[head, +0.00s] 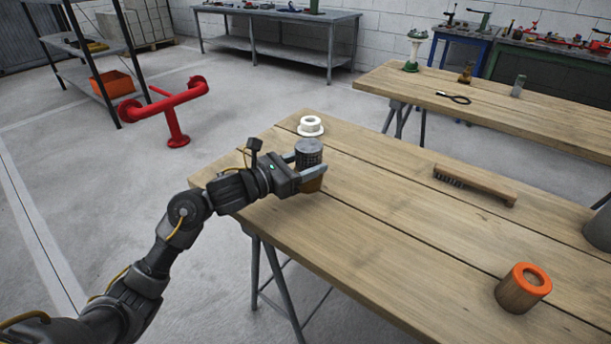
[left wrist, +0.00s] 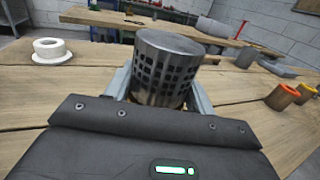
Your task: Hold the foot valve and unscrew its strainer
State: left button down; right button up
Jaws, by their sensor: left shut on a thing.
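The foot valve (head: 312,184) stands upright on the near wooden table, a brownish body mostly hidden behind my gripper. Its strainer (head: 309,152), a dark grey perforated metal cylinder with a flat top, sits on top of it. The strainer fills the middle of the left wrist view (left wrist: 166,68). My left gripper (head: 306,170) reaches in from the left at table height, with one finger on each side of the valve just below the strainer. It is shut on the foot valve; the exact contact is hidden. My right gripper is not in view.
A white tape roll (head: 311,124) lies behind the valve. A wire brush (head: 474,184), an orange-topped cylinder (head: 523,288) and a grey cylinder (head: 600,228) are on the same table to the right. The table's middle is clear. A second table (head: 480,100) stands behind.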

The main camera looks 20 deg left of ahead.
pick_arm(q)
jog(key=shift+w+a+f, duration=0.25)
jog(key=shift+w+f, duration=0.2)
jog(key=shift+f, duration=0.05)
jog(key=f, duration=0.3)
jog(key=shift+w+a+f, duration=0.15)
jog(key=shift+w+f, duration=0.05)
jog(key=shift+f, duration=0.1)
jog(key=c, duration=0.6)
grip_release()
jog(key=shift+f, duration=0.1)
jog(key=shift+o, duration=0.4)
jog(key=shift+s+a, duration=0.15)
jog(key=shift+s, duration=0.1)
jog(key=b+v, duration=0.1)
jog(key=v, duration=0.9)
jog(key=shift+s+a, duration=0.5)
jog(key=shift+s, duration=0.05)
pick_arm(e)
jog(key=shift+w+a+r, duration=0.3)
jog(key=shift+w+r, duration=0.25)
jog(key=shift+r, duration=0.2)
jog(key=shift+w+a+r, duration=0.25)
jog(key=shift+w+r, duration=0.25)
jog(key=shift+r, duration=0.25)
